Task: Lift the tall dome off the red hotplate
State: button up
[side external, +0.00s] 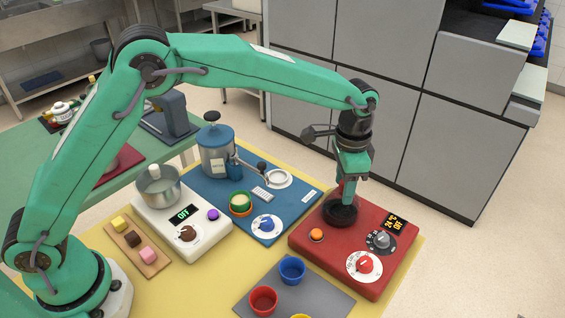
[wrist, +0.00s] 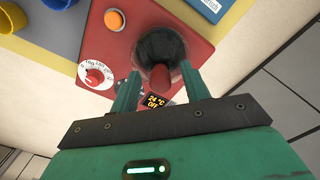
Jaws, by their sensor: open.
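The red hotplate (side external: 310,238) stands at the right of the yellow table, its display reading 24 °C and OFF. A dark round piece with a red knob, which looks like the tall dome (side external: 340,213), sits on its back part. In the wrist view the dome (wrist: 160,45) shows dark and round, its red knob (wrist: 160,78) toward me. My gripper (side external: 349,182) points down right above it. In the wrist view its two fingers (wrist: 160,73) are open, one on each side of the knob. I cannot tell whether either finger touches it.
A white hotplate with a saucepan (side external: 158,187) is farther left. A grey mat with a red cup (side external: 263,301) and a blue cup (side external: 292,269) lies in front. Grey cabinets (side external: 370,125) stand behind.

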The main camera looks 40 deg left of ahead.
dwell(0.4)
jog(key=c, duration=1)
jog(key=shift+o, duration=0.2)
jog(key=shift+r, duration=0.2)
jog(key=shift+r, duration=0.55)
jog(key=r, duration=0.3)
jog(key=shift+s+d+r, duration=0.1)
jog(key=shift+s+d, duration=0.1)
jog(key=shift+s, duration=0.05)
jog(key=s+d+r, duration=0.5)
jog(key=s+r, duration=0.1)
jog(key=s, duration=0.3)
jog(key=shift+s+d+r, duration=0.2)
jog(key=shift+s+d, duration=0.05)
jog(key=shift+d, duration=0.1)
